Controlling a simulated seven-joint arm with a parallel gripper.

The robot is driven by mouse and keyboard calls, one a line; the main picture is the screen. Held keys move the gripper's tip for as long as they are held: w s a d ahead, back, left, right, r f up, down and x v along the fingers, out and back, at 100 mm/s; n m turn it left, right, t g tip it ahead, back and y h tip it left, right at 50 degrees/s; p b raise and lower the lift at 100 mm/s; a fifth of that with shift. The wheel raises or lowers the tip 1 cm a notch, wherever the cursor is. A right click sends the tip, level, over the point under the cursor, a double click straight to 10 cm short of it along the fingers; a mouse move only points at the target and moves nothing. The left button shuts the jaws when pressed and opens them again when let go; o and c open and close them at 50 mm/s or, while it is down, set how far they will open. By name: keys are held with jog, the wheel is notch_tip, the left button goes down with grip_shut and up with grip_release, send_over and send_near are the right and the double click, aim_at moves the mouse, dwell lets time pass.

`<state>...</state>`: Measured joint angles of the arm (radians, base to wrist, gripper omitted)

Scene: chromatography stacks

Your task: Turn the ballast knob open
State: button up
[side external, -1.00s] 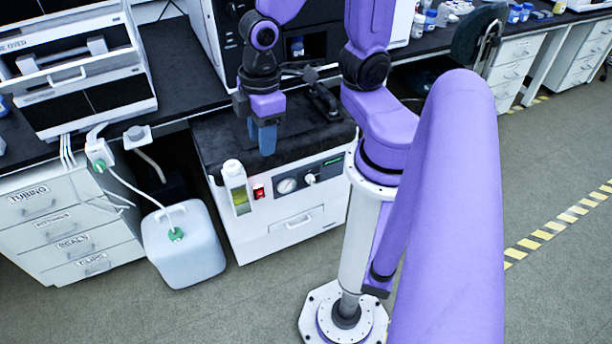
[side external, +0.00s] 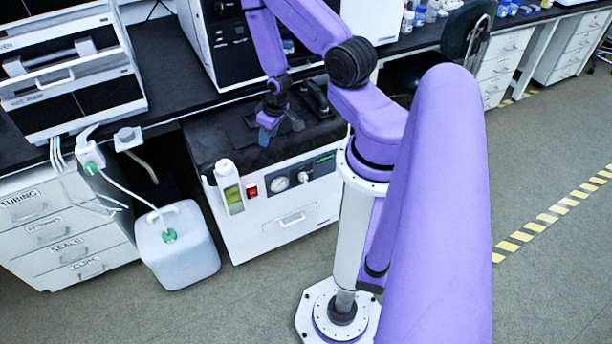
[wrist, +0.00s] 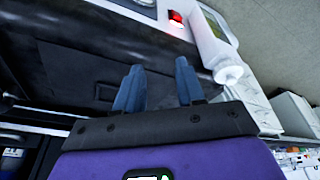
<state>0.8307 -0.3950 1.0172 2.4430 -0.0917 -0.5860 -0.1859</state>
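The white pump unit (side external: 290,228) stands on the floor below the bench, with a black top. The knob cannot be made out clearly in the wrist view.
A red switch (side external: 251,190) and a white-capped bottle with yellow-green liquid (side external: 230,190) sit left of the gauge. A black handle-like fitting (side external: 316,98) rises from the pump's top. A white jug (side external: 177,245) stands at left. The floor before the pump is clear.

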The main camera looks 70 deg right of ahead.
jog(key=s+d+f+m, duration=0.3)
jog(key=s+d+f, duration=0.15)
jog(key=s, duration=0.25)
jog(key=m+h, duration=0.2)
jog(key=m, duration=0.2)
send_near(305, 177)
jog(key=x, duration=0.8)
jog(key=shift+d+f, duration=0.15)
jog(key=shift+f, duration=0.2)
jog(key=shift+c, duration=0.3)
jog(key=c, duration=0.6)
